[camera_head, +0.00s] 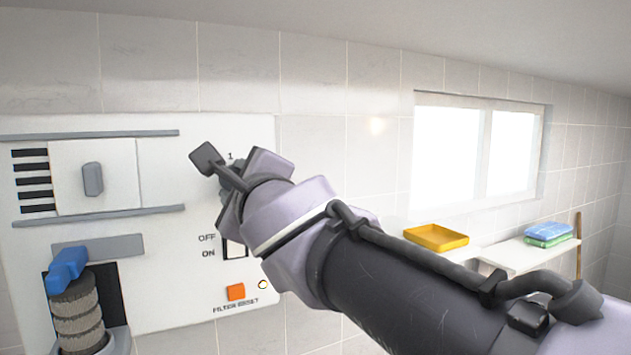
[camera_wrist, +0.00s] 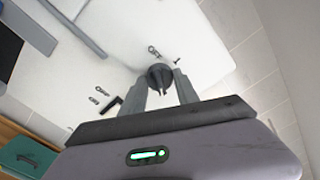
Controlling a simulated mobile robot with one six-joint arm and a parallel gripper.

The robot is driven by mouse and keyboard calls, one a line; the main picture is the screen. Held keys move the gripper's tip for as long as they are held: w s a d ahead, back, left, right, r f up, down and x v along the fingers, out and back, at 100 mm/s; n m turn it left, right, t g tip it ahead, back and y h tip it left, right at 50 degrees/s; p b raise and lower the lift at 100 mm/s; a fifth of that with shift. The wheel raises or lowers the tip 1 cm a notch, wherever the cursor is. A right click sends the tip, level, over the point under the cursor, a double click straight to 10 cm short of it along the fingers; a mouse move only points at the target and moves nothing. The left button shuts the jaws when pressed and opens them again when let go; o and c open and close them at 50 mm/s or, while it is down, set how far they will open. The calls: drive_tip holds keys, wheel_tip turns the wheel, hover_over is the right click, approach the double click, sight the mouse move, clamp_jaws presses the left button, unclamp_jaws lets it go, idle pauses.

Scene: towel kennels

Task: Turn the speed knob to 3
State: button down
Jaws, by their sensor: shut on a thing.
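The speed knob (camera_wrist: 160,74) is a small dark round knob on the white control panel (camera_head: 195,285). In the wrist view my gripper (camera_wrist: 161,86) has one finger on each side of it and is shut on it. In the head view my gripper and arm cover the knob, and only the mark "1" shows just above. The other marks near the knob in the wrist view are too small and tilted to read, so I cannot tell its setting.
Below my gripper are an OFF/ON switch (camera_head: 236,248) and an orange filter reset button (camera_head: 235,292). At left are a sliding cover with a grey handle (camera_head: 92,179) and a blue-topped cylinder (camera_head: 77,305). A yellow tray (camera_head: 435,237) and folded towels (camera_head: 548,232) sit on shelves at right.

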drive_tip(key=shift+m, duration=0.3)
drive_tip(key=c, duration=0.9)
unclamp_jaws()
drive_tip(key=p+v, duration=0.5)
drive_tip(key=v, duration=1.2)
drive_tip(key=shift+s, duration=0.25)
